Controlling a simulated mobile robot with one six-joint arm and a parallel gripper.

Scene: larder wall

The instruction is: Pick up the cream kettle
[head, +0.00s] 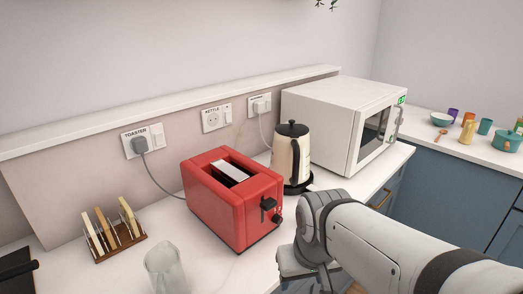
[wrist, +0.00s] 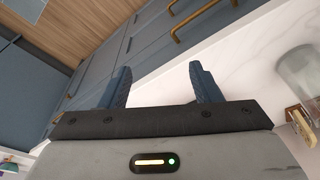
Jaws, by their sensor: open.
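The cream kettle (head: 289,153) with a black lid, handle and base stands upright on the counter in the head view, between the red toaster and the white microwave. My arm reaches in from the lower right in the head view, with its wrist in front of and below the kettle, apart from it. My gripper (wrist: 160,82) shows in the wrist view with its two dark fingers apart and nothing between them. The wrist view looks on blue cabinet fronts and the counter edge; the kettle is not in it.
A red toaster (head: 233,200) stands directly left of the kettle, and a white microwave (head: 322,124) behind it to the right. A toast rack (head: 120,240) and a glass jar (head: 164,268) are at the left front.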

